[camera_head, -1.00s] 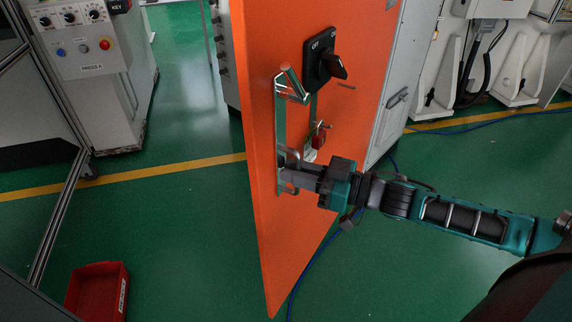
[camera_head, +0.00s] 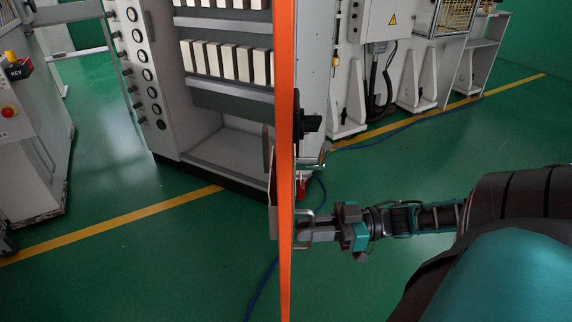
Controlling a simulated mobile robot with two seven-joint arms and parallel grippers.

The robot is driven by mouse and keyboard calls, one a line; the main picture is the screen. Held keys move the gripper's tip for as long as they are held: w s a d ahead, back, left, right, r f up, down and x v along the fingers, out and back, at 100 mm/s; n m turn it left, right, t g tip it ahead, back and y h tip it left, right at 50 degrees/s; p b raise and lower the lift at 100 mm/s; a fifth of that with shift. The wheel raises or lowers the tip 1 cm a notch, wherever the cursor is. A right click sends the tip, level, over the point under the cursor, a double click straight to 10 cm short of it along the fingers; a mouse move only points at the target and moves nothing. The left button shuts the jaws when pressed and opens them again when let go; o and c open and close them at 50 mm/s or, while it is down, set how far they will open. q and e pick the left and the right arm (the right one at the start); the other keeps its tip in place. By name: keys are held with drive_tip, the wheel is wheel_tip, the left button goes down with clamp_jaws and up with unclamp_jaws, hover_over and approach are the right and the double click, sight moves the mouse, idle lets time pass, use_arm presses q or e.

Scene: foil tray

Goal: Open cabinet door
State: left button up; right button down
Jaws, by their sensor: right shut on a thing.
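The orange cabinet door (camera_head: 285,120) stands open and is seen nearly edge-on in the middle of the head view. The cabinet (camera_head: 172,100) behind it shows its inside, to the left of the door. My right gripper (camera_head: 302,228) is at the door's right face, low down, shut on the metal door handle (camera_head: 308,214). Most of the handle is hidden by the steep angle. A black rotary switch (camera_head: 307,122) sticks out from the same face above the gripper. My left gripper is not in view.
Shelves inside the cabinet hold rows of white blocks (camera_head: 225,62). A grey control console (camera_head: 30,130) stands at the far left. A white electrical box (camera_head: 383,18) and white machine supports (camera_head: 415,85) stand at the back right. The green floor (camera_head: 140,270) at the front left is clear.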

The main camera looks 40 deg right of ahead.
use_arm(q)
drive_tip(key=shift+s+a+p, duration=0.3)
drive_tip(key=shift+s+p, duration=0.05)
use_arm(e)
drive_tip(key=shift+v, duration=1.75)
drive_tip(key=c, duration=1.2)
unclamp_jaws()
drive_tip(key=shift+c, duration=0.2)
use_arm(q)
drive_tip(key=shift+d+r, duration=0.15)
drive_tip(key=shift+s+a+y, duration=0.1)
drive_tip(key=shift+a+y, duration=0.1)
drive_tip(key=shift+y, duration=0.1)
use_arm(e)
drive_tip(key=v, duration=1.3)
